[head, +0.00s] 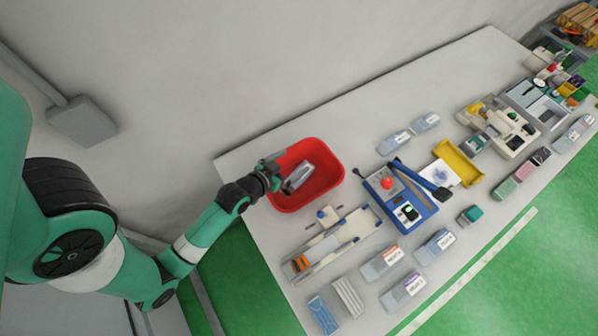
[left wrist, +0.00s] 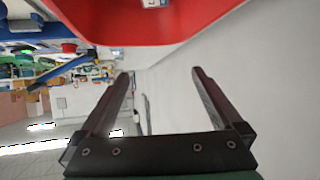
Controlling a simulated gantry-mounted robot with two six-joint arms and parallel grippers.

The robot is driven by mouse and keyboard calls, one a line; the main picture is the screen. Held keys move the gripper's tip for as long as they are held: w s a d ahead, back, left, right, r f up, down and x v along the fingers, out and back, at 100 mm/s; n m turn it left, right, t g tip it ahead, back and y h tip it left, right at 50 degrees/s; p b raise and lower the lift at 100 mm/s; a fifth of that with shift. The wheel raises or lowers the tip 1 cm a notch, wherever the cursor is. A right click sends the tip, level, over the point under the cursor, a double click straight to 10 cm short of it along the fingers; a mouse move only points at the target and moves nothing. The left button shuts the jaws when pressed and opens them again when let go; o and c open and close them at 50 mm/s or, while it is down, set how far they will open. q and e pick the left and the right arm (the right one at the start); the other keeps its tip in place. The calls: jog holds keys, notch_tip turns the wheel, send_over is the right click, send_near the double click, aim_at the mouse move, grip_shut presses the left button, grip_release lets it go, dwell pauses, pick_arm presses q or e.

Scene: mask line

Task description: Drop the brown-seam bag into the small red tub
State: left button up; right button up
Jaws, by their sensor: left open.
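The red tub (head: 328,182) stands at the left end of the table, and its wall fills the top of the left wrist view (left wrist: 130,28). A pale grey-white bag (head: 299,179) lies inside it; I cannot make out its seam colour. A bit of a pale labelled thing shows in the tub in the left wrist view (left wrist: 155,3). My left gripper (head: 272,170) is at the tub's left rim, fingers apart. In the left wrist view its jaws (left wrist: 161,76) are empty. My right gripper is out of view.
A wooden jig (head: 330,246) stands just in front of the tub, and a blue sealing device (head: 398,195) to its right. Labelled bags (head: 382,263) and folded masks (head: 348,297) lie at the front. The table behind the tub is bare.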

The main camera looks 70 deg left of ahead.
pick_arm(q)
jog(key=v, duration=0.8)
jog(key=shift+s+p, duration=0.2)
jog(key=shift+p, duration=0.25)
jog(key=shift+d+r, duration=0.1)
jog(key=shift+d, duration=0.1)
